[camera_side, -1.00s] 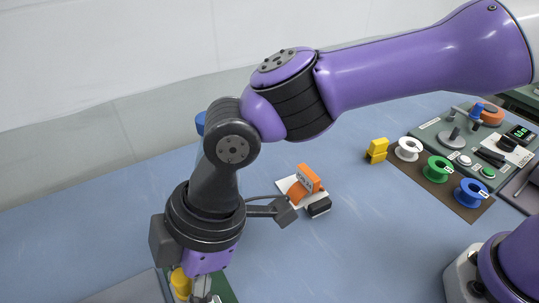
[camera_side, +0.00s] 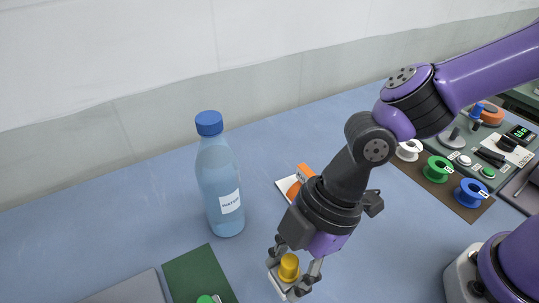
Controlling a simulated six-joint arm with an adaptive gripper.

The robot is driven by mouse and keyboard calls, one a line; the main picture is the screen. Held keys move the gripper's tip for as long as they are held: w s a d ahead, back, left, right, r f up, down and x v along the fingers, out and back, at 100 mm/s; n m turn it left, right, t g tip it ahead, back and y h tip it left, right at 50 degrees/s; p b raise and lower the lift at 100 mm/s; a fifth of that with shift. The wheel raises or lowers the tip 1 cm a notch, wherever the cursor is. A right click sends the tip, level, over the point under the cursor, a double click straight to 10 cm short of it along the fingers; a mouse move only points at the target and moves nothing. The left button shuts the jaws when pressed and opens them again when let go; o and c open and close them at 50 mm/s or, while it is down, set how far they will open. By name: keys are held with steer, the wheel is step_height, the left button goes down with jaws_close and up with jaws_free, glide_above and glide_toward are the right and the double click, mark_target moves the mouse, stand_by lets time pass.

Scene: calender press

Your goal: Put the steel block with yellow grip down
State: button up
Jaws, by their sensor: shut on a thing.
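The steel block with yellow grip (camera_side: 289,267) is at the lower middle of the side view, with its yellow knob upright. My gripper (camera_side: 292,275) points down and is shut on it, with fingers at either side. The steel part is partly hidden by the fingers. I cannot tell whether the block touches the blue table or hangs just above it.
A water bottle (camera_side: 219,190) stands left of my arm. A dark green mat (camera_side: 190,271) with a green knob (camera_side: 206,299) and a grey plate (camera_side: 130,291) lie at the lower left. An orange item (camera_side: 305,172) is partly behind my arm. Spools (camera_side: 438,169) and a control panel (camera_side: 470,140) sit at right.

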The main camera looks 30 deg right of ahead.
mark_target(288, 283)
steer(key=shift+f, duration=2.2)
steer(key=shift+f, duration=0.1)
steer(key=o, duration=1.2)
steer(key=v, duration=1.2)
steer(key=d+r+m+t+h, duration=0.1)
steer(key=d+m+t, duration=0.1)
steer(key=d+m, duration=0.4)
steer(key=w+d+r+m+t+h, duration=0.1)
steer(key=d+r+m+h, duration=0.1)
steer(key=d+m, duration=0.4)
steer(key=d+r+m+t+h, duration=0.1)
steer(key=d+r+m+t, duration=0.1)
steer(key=d+m, duration=0.4)
steer(key=shift+w+d+t+h, duration=0.15)
steer(key=shift+w+d, duration=0.05)
steer(key=shift+d, duration=0.65)
steer(key=shift+w+d+t+h, duration=0.15)
steer(key=shift+d, duration=0.65)
